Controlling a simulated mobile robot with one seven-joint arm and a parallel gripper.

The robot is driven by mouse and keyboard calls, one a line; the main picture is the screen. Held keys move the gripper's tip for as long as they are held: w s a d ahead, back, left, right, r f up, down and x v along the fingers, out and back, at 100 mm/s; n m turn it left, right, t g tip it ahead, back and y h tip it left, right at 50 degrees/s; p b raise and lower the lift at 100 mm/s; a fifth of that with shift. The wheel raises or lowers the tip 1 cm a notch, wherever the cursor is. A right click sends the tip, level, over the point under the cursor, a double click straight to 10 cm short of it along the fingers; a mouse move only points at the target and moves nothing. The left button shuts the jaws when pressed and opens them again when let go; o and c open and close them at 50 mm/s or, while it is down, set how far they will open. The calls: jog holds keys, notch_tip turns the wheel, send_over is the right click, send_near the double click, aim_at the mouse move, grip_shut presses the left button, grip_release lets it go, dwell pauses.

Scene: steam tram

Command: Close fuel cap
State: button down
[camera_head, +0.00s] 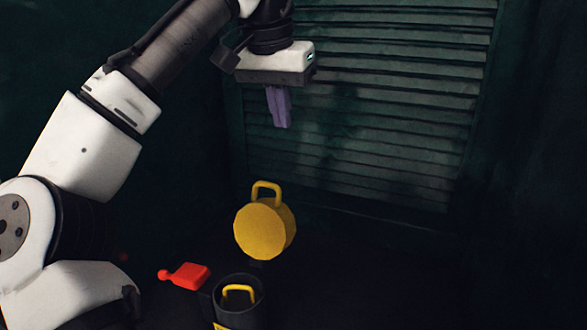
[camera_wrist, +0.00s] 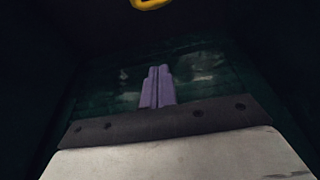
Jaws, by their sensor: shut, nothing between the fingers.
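The fuel cap (camera_head: 262,231) is a round yellow lid with a loop handle on its upper edge. It stands tilted up, open, behind a dark cylindrical filler neck (camera_head: 251,306) in the head view. A smaller yellow handle (camera_head: 238,292) shows inside the mouth of the neck. My gripper (camera_head: 283,126) hangs above the cap, pointing down, with its purple fingers together and empty. It is well apart from the cap. In the wrist view the shut fingers (camera_wrist: 158,72) show at the middle, and a bit of yellow (camera_wrist: 150,4) shows at the top edge.
A red lever-like piece (camera_head: 188,276) with a round knob lies left of the neck. A dark green louvred panel (camera_head: 370,100) stands behind my gripper. The space right of the cap looks clear but is very dark.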

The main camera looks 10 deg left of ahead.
jog(key=shift+g, duration=0.4)
jog(key=f, duration=0.3)
jog(key=s+f, duration=0.1)
jog(key=f, duration=0.2)
jog(key=s+f, duration=0.1)
jog(key=f, duration=0.2)
jog(key=shift+s+a+f, duration=0.15)
jog(key=shift+s+a, duration=0.05)
jog(key=shift+a, duration=0.1)
jog(key=shift+t+b, duration=0.4)
jog(key=shift+b, duration=0.2)
